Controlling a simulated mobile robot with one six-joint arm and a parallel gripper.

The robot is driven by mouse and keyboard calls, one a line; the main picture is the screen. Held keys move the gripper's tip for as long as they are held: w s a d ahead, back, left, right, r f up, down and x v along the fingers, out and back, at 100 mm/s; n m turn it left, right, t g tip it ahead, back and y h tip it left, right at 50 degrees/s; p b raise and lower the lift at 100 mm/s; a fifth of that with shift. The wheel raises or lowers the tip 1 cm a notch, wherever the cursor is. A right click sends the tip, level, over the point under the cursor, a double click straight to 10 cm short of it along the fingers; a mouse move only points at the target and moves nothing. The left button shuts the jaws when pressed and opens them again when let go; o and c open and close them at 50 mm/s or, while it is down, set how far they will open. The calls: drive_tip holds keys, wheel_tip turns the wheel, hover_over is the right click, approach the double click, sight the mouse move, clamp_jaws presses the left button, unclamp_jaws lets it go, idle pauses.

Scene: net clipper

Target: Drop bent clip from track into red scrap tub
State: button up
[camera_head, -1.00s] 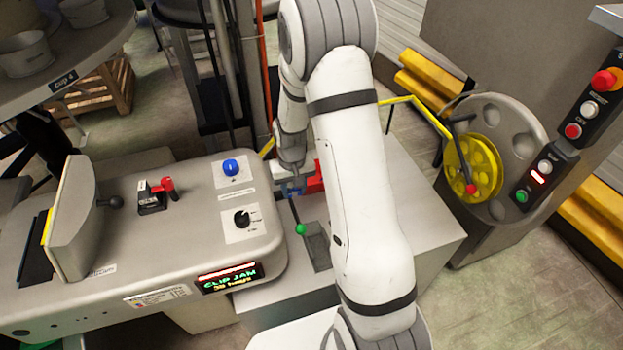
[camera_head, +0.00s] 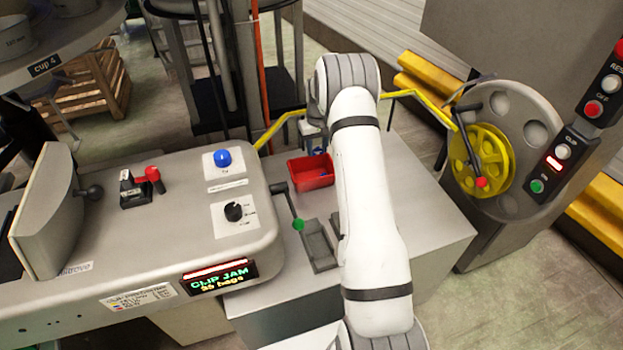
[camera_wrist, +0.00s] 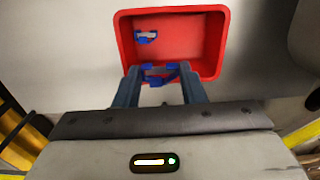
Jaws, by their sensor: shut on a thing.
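The red scrap tub (camera_head: 312,184) sits on the grey machine top in the head view, behind the green-knobbed lever. It also shows from above in the wrist view (camera_wrist: 212,45). My gripper (camera_wrist: 160,76) is shut on a small blue and grey bent clip (camera_wrist: 161,79), held between the fingertips at the tub's near rim. Another small blue and grey clip (camera_wrist: 147,37) lies inside the tub, toward its far left. In the head view my gripper is small, just above the tub's far side, partly hidden by my arm.
A lever with a green knob (camera_head: 298,224) stands by a grey slot just in front of the tub. The control housing (camera_head: 190,225) is to the left and its display reads CLIP JAM. A yellow handwheel (camera_head: 478,160) is to the right.

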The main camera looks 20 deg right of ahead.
drive_tip(key=shift+f+b, duration=0.8)
drive_tip(key=shift+f, duration=2)
drive_tip(key=o, duration=1)
wheel_tip(320, 180, up, 8)
drive_tip(key=shift+f+b, duration=0.1)
drive_tip(key=shift+b, duration=0.5)
